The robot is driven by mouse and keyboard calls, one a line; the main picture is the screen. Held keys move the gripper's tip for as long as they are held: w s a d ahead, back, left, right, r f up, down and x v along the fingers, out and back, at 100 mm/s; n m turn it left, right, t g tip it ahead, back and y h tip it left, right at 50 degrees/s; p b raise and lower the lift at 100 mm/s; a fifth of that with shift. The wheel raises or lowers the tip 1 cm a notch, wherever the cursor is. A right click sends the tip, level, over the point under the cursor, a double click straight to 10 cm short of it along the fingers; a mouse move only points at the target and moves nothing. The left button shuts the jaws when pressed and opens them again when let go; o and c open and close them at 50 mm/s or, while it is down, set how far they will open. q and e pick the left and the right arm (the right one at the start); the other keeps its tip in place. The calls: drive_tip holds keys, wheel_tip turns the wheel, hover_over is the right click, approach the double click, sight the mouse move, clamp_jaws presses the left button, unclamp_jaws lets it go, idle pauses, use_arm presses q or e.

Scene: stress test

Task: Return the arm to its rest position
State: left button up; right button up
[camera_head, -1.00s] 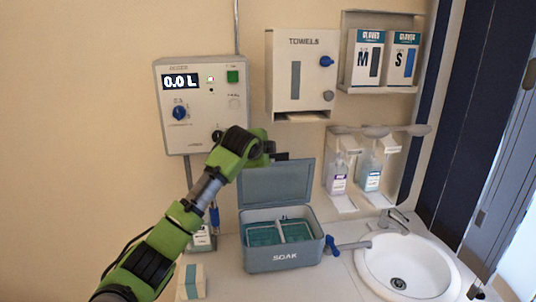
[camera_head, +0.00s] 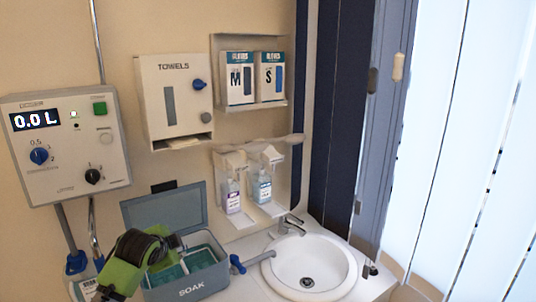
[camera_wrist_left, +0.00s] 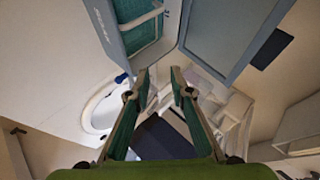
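My left arm, green with black joints, comes in at the lower left of the head view. Its wrist overlaps the left part of the grey SOAK box (camera_head: 190,287), whose lid (camera_head: 160,208) stands open. The left gripper (camera_head: 172,243) is partly hidden behind my wrist there. In the left wrist view the two fingers of the left gripper (camera_wrist_left: 160,78) are apart with nothing between them. The SOAK box's open lid (camera_wrist_left: 232,35) and teal inside show above the fingers. My right gripper is in neither view.
A white sink (camera_head: 325,262) with a tap (camera_head: 288,225) lies right of the box. A control panel (camera_head: 65,145) reading 0.0 L, a towel dispenser (camera_head: 175,100), a glove shelf (camera_head: 250,108) and pump bottles (camera_head: 262,187) are on the wall. Blinds (camera_head: 450,130) stand at right.

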use_arm(q)
drive_tip(key=s+d+f+n+g+h, duration=0.15)
drive_tip(key=s+d+f, duration=0.25)
drive_tip(key=s+f, duration=0.55)
drive_tip(key=s+d+f+n+g, duration=0.25)
drive_tip(key=s+f, duration=0.45)
drive_tip(key=s, duration=0.6)
drive_tip(key=s+f+n+g, duration=0.2)
drive_tip(key=s+n, duration=0.4)
drive_tip(key=s, duration=1.6)
wheel_tip(320, 180, down, 35)
drive_tip(key=s+g+b, duration=0.2)
drive_tip(key=s+b, duration=0.1)
drive_tip(key=b, duration=0.4)
drive_tip(key=s+a+f+b, duration=0.1)
drive_tip(key=s+f+b, duration=0.2)
drive_tip(key=s+f, duration=0.5)
drive_tip(key=s+a+f+g+b, duration=0.1)
drive_tip(key=s+f+b, duration=0.2)
drive_tip(key=s+f, duration=0.5)
wheel_tip(320, 180, down, 5)
drive_tip(key=shift+s+a+f+y, duration=0.1)
drive_tip(key=shift+s+a+y, duration=0.05)
drive_tip(key=shift+a+y, duration=0.3)
